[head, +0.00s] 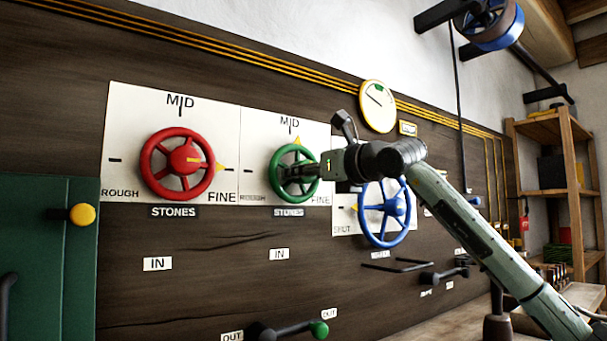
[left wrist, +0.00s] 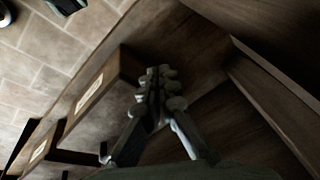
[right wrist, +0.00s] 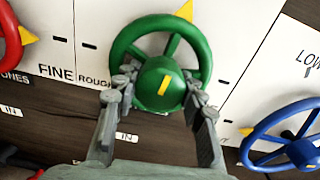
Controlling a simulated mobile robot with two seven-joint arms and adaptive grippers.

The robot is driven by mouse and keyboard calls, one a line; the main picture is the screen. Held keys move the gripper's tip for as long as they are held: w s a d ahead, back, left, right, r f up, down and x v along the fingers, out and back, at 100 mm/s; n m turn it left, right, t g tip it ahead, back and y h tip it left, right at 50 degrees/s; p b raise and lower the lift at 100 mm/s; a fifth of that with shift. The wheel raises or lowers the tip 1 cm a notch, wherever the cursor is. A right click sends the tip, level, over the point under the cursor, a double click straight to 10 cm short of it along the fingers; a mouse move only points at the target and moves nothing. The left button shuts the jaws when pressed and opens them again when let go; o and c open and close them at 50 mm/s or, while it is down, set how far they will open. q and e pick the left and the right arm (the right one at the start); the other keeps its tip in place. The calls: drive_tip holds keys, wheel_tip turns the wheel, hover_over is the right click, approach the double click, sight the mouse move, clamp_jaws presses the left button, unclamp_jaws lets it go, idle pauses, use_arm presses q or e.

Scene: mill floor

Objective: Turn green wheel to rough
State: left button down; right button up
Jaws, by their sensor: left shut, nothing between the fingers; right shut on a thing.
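The green wheel (head: 274,162) is on the wall panel, on a white plate marked ROUGH at left, MID at top and FINE at right. Its yellow pointer (head: 296,140) is near the top, close to MID. My right gripper (head: 297,171) reaches the wheel from the right. In the right wrist view its fingers (right wrist: 158,92) lie on both sides of the green hub (right wrist: 160,84), shut on the wheel. My left gripper (left wrist: 155,85) is shut and empty in the left wrist view, away from the wheel, and does not show in the head view.
A red wheel (head: 164,180) is left of the green one and a blue wheel (head: 403,207) right of it, partly behind my right arm. A green-knobbed lever (head: 319,329) sits below. A green cabinet (head: 55,245) is at far left. Wooden parts (left wrist: 95,90) surround the left gripper.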

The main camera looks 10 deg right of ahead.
drive_tip(key=shift+c, duration=0.7)
